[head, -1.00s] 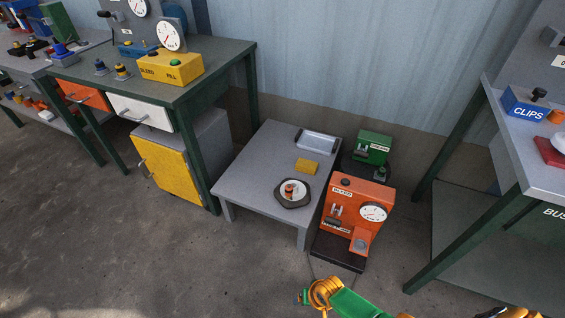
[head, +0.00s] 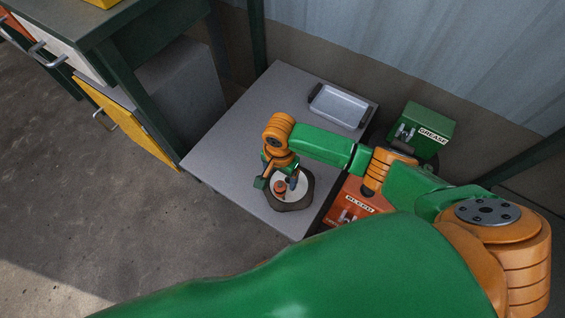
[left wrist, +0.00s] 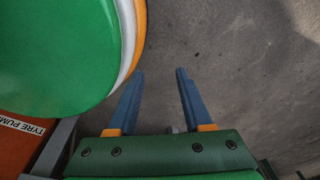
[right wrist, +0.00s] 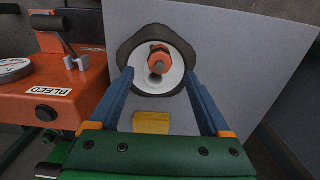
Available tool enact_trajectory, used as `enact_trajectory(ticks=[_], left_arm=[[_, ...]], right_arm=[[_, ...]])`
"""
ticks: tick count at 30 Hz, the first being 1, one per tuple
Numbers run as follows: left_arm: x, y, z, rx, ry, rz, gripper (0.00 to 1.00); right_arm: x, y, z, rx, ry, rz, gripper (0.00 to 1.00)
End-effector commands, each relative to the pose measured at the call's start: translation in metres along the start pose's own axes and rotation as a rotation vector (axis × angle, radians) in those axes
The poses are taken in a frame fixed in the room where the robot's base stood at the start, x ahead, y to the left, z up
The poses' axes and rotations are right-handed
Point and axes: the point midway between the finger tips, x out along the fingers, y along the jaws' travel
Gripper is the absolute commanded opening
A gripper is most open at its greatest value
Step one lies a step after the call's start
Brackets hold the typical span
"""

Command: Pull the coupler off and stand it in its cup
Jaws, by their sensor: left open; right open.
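An orange-red piece with a hexagonal head (right wrist: 159,57), which looks like the coupler, sits on a round white disc (right wrist: 178,76) with a dark rim (right wrist: 131,50). It also shows in the head view (head: 280,187), on the low grey table. My right gripper (right wrist: 159,75) is open and empty, pointing at the piece, with its fingers apart to either side; in the head view it hangs just over the disc. My left gripper (left wrist: 160,72) is open and empty above bare floor. I cannot make out which thing is the cup.
A metal tray (head: 339,106) lies at the table's back. A yellow block (right wrist: 151,123) shows between my right fingers. The orange BLEED unit (right wrist: 50,100) and green GREASE unit (head: 421,128) stand beside the table. An orange surface labelled TYRE PUMP (left wrist: 20,130) is near my left gripper.

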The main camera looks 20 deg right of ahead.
Motion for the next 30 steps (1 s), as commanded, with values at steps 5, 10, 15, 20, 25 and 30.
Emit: enact_trajectory(ticks=[5,10,15,20,25,30], left_arm=[[0.024,-0.009,0.004,-0.006,0.004,-0.017,0.50],[0.030,-0.024,-0.004,-0.013,0.022,-0.042,0.50],[0.029,-0.026,-0.008,-0.014,0.030,-0.046,0.50],[0.029,-0.025,-0.009,-0.014,0.031,-0.044,0.50],[0.029,-0.023,-0.009,-0.012,0.032,-0.040,0.50],[0.029,-0.022,-0.009,-0.012,0.032,-0.038,0.50]], right_arm=[[0.041,0.001,0.000,0.000,0.001,0.002,0.81],[0.056,0.000,0.000,-0.001,0.000,-0.001,0.81],[0.056,0.000,0.000,-0.001,0.000,-0.001,0.81],[0.055,0.000,0.000,-0.001,0.000,-0.001,0.59],[0.055,0.000,0.000,-0.001,0.000,-0.001,0.14],[0.055,0.000,0.000,-0.001,0.000,-0.001,0.30]])
